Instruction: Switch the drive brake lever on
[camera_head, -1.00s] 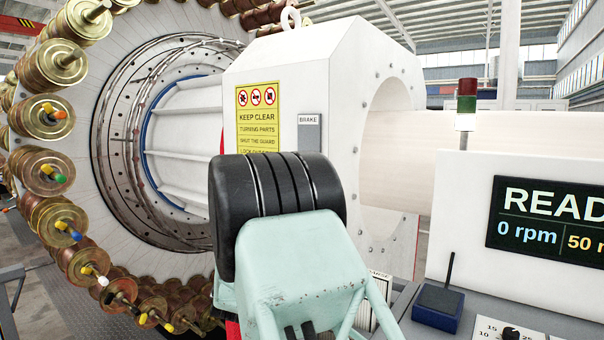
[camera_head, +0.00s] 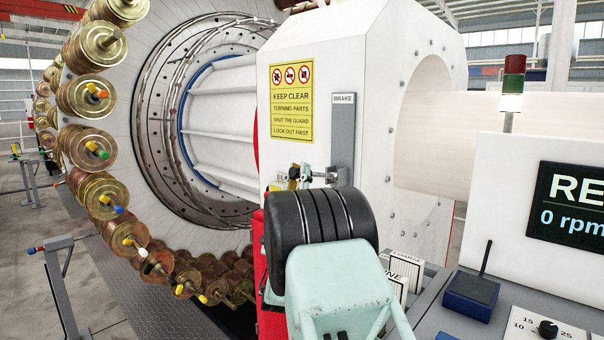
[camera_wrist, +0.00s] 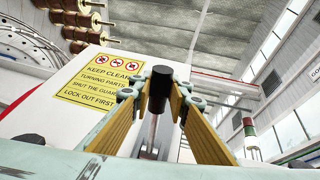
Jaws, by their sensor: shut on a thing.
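The brake lever shows in the wrist view as a black knob (camera_wrist: 162,78) on a bright metal shaft (camera_wrist: 153,130). My gripper (camera_wrist: 160,95) has its two yellow-padded fingers closed around it just below the knob's top. In the head view my gripper (camera_head: 313,175) is at the lower part of the grey brake plate (camera_head: 342,135), which is mounted on the white housing under a "BRAKE" label (camera_head: 343,99). The lever is hard to make out there, and my arm covers the area below.
A yellow warning sign (camera_head: 291,104) is left of the brake plate. The large spool carousel (camera_head: 110,160) stands at the left. A control desk with a display (camera_head: 580,205), a dark blue box (camera_head: 470,295) and a signal light (camera_head: 513,75) is at the right.

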